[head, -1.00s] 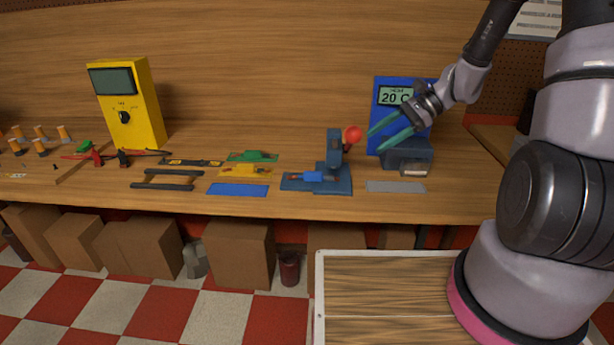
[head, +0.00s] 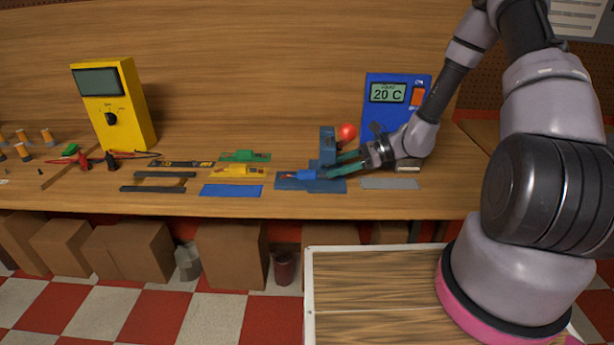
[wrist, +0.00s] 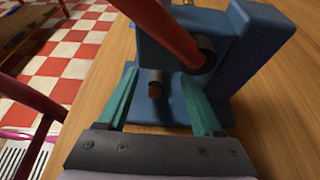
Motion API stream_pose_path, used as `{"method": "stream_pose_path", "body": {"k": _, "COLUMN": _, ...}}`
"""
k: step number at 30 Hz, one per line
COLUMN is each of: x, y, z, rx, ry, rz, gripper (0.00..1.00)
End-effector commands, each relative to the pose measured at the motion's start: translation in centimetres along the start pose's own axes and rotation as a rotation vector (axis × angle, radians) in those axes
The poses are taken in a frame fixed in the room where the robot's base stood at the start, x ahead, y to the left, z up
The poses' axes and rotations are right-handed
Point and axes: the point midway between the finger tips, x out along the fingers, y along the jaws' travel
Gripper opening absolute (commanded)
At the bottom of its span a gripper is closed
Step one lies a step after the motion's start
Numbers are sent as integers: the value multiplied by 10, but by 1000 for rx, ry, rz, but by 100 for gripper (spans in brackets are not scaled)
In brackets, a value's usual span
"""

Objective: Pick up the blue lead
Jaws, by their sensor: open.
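A small copper-coloured tip (wrist: 154,91) shows between the fingers. I cannot clearly make out the blue lead in the wrist view. Whether a finger touches the press cannot be told.
The press's red-knobbed lever (head: 346,133) stands close above my fingers; its red arm crosses the wrist view (wrist: 165,30). A blue mat (head: 231,190) lies bare to the left. Yellow (head: 238,171) and green (head: 245,156) pieces lie behind it. A grey plate (head: 389,184) lies to the right.

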Motion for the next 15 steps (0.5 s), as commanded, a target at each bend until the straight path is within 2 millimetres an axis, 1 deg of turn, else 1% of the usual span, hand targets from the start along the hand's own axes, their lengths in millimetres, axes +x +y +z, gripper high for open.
{"method": "stream_pose_path", "body": {"k": 3, "x": 19, "y": 5, "z": -1, "rx": 4, "ry": -2, "rz": 4, "gripper": 68}}
{"method": "stream_pose_path", "body": {"k": 7, "x": 37, "y": 5, "z": -1, "rx": 2, "ry": -2, "rz": 3, "gripper": 68}}
{"method": "stream_pose_path", "body": {"k": 10, "x": 44, "y": 5, "z": -2, "rx": 1, "ry": 0, "rz": 3, "gripper": 68}}
{"method": "stream_pose_path", "body": {"k": 15, "x": 46, "y": 5, "z": -1, "rx": 1, "ry": 1, "rz": 1, "gripper": 68}}
